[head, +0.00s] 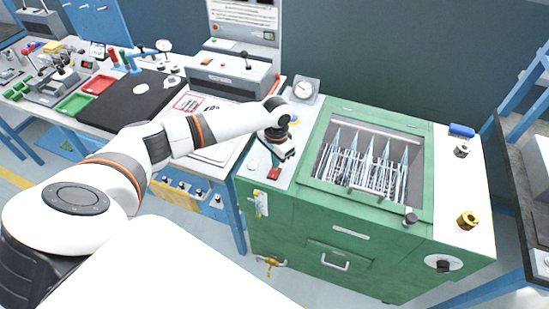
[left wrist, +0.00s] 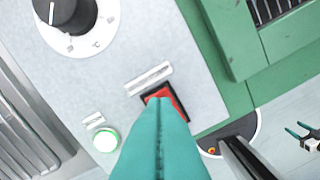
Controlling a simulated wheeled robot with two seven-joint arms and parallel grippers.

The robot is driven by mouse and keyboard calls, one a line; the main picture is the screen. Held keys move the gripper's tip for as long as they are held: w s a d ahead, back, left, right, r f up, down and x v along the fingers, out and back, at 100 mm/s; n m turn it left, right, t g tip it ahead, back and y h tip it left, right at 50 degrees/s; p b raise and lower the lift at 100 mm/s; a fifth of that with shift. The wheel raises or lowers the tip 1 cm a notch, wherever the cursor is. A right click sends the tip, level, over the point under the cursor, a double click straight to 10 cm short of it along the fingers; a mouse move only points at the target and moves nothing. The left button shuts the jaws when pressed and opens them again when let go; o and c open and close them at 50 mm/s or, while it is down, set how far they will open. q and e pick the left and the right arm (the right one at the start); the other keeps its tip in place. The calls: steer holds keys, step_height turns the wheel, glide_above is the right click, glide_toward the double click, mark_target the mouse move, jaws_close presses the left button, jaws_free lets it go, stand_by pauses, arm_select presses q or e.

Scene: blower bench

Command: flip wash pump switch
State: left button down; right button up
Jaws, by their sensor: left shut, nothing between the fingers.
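The red rocker switch (head: 273,172) sits in a black frame on the pale panel at the left of the green washer (head: 385,236). In the left wrist view the red rocker (left wrist: 167,94) shows below a small label plate, its lower part hidden by my teal fingers. My left gripper (head: 284,158) is shut and empty, pointing down at the panel just above the switch. In the left wrist view its fingertips (left wrist: 160,104) overlap the switch; I cannot tell whether they touch it. My right gripper is not in view.
A black dial knob (left wrist: 68,14) is on the same panel. The washer's open tank (head: 365,165) with a rack of parts lies right of the panel. A blue roll (head: 461,130) and a brass fitting (head: 467,220) stand on its right ledge. A black mat (head: 130,105) lies left.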

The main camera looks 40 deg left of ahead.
arm_select(q)
steer(key=shift+f+b, duration=0.3)
steer(key=shift+f, duration=0.5)
steer(key=shift+r, duration=0.1)
step_height(320, 180, up, 7)
steer(key=p, duration=0.8)
stand_by(0.3)
stand_by(0.3)
